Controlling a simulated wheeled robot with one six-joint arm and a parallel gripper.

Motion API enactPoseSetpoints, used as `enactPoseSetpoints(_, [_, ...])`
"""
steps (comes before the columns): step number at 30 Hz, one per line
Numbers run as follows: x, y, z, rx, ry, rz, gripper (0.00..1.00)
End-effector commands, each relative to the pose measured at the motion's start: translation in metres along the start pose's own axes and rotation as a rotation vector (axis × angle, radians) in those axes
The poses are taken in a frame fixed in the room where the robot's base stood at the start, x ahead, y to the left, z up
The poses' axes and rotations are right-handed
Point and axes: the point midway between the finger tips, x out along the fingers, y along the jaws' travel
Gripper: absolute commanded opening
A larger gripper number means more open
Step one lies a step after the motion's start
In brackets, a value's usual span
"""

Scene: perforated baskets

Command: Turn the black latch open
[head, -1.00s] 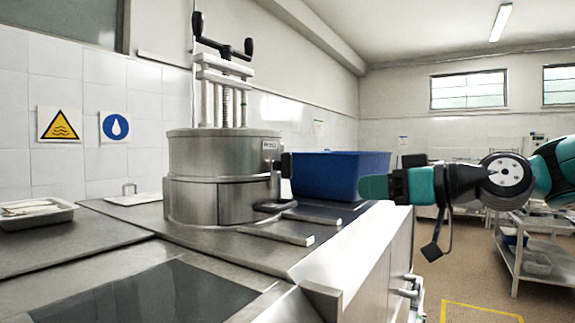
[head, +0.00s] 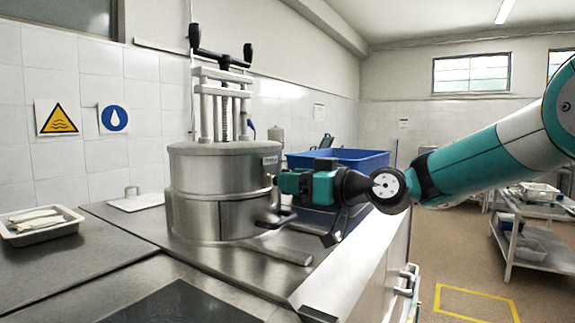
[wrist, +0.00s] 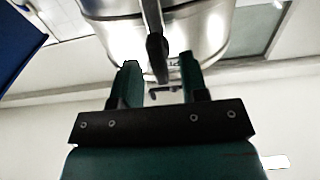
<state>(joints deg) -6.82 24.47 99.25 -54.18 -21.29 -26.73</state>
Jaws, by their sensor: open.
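The steel vessel (head: 225,190) stands on the counter with a screw press and a black crank on top; its wall also fills the top of the wrist view (wrist: 205,30). The black latch (wrist: 155,40) shows in the wrist view as a dark bar standing out from the vessel wall. My gripper (wrist: 160,68) is open, with one finger on each side of the latch's line; I cannot tell whether they touch it. In the head view my gripper (head: 280,183) is at the vessel's right side and hides the latch.
A blue basket (head: 350,157) stands behind my gripper. A dark handle (head: 272,220) juts from the vessel below it. A tray (head: 40,232) is at far left, and a shelf cart (head: 530,250) stands at right.

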Motion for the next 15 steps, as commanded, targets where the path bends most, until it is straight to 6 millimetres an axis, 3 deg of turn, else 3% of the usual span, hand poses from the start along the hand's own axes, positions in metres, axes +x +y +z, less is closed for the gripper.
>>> enactPoseSetpoints(6, [0.018,0.000,-0.001,0.000,0.000,0.000,0.40])
enactPoseSetpoints(15, [0.019,0.000,0.001,0.000,0.000,0.001,0.38])
